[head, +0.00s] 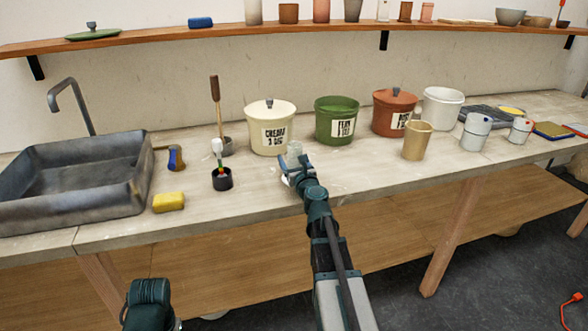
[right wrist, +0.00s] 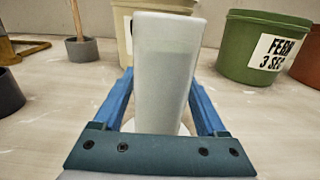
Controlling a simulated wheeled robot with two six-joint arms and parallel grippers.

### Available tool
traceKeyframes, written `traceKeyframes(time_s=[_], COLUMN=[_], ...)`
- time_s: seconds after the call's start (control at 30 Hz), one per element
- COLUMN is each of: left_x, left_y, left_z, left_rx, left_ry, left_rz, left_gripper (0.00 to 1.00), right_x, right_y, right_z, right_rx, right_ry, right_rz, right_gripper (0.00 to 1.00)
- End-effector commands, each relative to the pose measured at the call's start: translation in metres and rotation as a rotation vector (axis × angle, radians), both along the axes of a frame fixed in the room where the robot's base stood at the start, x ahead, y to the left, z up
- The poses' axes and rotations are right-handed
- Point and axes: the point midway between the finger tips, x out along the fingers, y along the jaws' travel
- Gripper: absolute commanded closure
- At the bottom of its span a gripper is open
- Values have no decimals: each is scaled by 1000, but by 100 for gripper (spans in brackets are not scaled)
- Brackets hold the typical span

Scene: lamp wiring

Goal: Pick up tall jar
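The tall jar (right wrist: 167,75) is pale, whitish and slightly see-through. It stands upright between the two blue fingers of my right gripper (right wrist: 161,85) in the right wrist view. Narrow gaps show between the fingers and its lower part, and the fingers look spread around it rather than closed. In the head view the jar's top (head: 294,149) shows just beyond my right gripper (head: 297,170), which hides its lower part. My left arm shows only at the bottom left of the head view, and its fingers are out of view.
A cream pot (head: 271,140) and a green pot (head: 336,130) stand close behind the jar. A black cup (head: 222,182) with a brush and a yellow sponge (head: 169,202) are left of it. A gold cup (head: 416,145) stands farther right. The counter between is mostly clear.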

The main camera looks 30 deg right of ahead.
Motion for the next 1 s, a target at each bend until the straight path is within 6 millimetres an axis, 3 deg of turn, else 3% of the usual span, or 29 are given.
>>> traceKeyframes(time_s=[0.03,0.4,1.0], left_x=[0,0,0], left_y=[0,0,0], left_z=[0,0,7], left_rx=[0,0,0], left_ry=[0,0,0], left_rz=[0,0,0], left_gripper=[32,32,32], right_x=[0,0,0], right_y=[0,0,0], right_z=[0,0,7], right_rx=[0,0,0], right_ry=[0,0,0], right_rz=[0,0,1], right_gripper=[36,100,100])
